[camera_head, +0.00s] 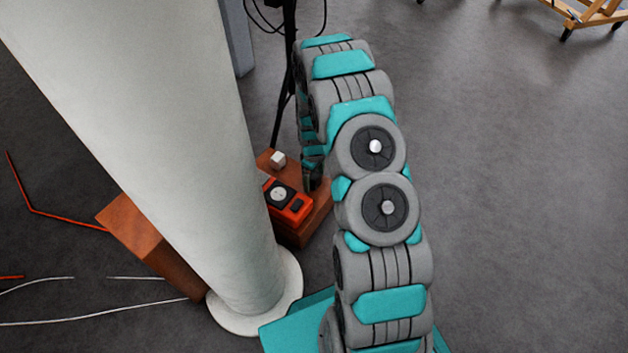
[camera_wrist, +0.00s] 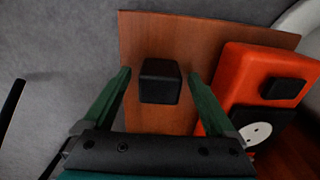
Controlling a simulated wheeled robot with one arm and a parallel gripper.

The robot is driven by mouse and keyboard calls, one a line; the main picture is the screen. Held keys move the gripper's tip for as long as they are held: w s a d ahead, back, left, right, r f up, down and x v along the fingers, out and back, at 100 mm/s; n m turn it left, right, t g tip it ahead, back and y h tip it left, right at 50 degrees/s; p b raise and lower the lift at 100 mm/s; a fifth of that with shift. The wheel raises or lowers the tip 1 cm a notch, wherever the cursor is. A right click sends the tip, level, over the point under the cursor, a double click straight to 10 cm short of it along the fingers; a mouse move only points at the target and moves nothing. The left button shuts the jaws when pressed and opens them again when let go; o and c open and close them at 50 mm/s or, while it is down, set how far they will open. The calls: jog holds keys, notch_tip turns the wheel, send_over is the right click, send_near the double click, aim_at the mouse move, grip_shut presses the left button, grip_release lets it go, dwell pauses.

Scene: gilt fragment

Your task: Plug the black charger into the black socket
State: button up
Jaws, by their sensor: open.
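In the wrist view, the black charger (camera_wrist: 160,82), a small dark cube, sits on a reddish-brown wooden surface. The two green fingers of my gripper (camera_wrist: 159,74) are open, one on each side of it, with a gap showing at both sides. Depth between fingertips and charger is hard to judge. The black socket (camera_wrist: 258,130), with a round white face, is on an orange box to the right of the charger. It also shows in the head view (camera_head: 279,193). There the charger cannot be made out, and the end of my arm covers that part of the wood.
The orange box (camera_head: 291,201) also carries a black block (camera_wrist: 283,88). A whitish cube (camera_head: 278,160) sits on the wooden block (camera_head: 292,235) beyond the socket. A thick white column (camera_head: 190,140) stands close left. Cables lie on the floor at left; open floor is at right.

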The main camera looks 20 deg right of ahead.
aim_at(315, 177)
jog(key=shift+c, duration=0.3)
jog(key=c, duration=1.3)
jog(key=shift+r, duration=0.5)
jog(key=r, duration=0.2)
jog(key=shift+s+r, duration=0.25)
jog(key=shift+r, duration=0.15)
jog(key=s, duration=1)
jog(key=s+r, duration=0.1)
jog(key=s, duration=0.4)
jog(key=shift+s+r, duration=0.1)
jog(key=shift+s, duration=0.1)
